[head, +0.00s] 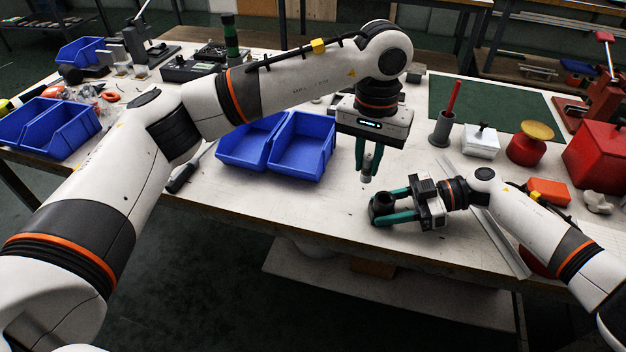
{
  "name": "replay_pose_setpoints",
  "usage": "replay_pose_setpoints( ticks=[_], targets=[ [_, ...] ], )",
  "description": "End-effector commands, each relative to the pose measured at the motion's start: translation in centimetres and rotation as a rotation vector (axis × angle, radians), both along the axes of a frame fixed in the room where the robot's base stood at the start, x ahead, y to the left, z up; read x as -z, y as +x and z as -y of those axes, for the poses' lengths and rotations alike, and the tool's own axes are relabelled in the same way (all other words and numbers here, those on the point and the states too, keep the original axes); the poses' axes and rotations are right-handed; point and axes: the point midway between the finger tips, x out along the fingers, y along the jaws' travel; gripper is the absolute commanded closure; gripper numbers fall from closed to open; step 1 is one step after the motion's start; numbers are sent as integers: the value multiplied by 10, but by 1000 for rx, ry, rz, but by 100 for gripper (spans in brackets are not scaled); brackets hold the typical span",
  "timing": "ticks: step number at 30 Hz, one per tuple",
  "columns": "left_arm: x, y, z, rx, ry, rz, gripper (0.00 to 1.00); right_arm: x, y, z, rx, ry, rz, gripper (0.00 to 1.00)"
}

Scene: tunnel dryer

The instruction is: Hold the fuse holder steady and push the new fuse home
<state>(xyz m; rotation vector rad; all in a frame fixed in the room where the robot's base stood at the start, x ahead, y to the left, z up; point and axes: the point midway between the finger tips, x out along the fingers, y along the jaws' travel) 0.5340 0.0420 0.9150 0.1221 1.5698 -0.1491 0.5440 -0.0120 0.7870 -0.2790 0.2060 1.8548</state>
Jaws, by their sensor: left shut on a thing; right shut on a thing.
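The fuse holder (381,204) is a dark, round, cup-like piece low over the white table. My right gripper (384,207) comes in from the right and is shut on the holder's sides with its green fingers. The new fuse (367,176) is a small grey cylinder pointing down. My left gripper (367,161) points down from above and is shut on the fuse. The fuse's lower end is above and slightly left of the holder, apart from it in the picture. The depth between them is hard to tell.
Two empty blue bins (303,146) stand left of the grippers. A grey cup with a red stick (443,128), a white box (481,141) and a red pot with a yellow top (530,146) stand to the right. The table's front edge is close below the holder.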

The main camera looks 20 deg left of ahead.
Motion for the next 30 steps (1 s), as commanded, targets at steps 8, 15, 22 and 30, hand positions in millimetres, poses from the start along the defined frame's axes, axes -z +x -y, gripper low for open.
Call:
replay_pose_setpoints(
  ticks=[8,15,22,30],
  targets=[
    [-27,5,43,48,17,6,100,1,0,0,0,0,0,77],
    [-27,5,44,50,17,5,100,0,0,0,-1,0,0,77],
    [-24,4,44,50,17,4,100,0,0,0,-1,0,0,77],
    [-1,5,43,49,18,4,100,0,0,0,0,0,0,77]
  ],
)
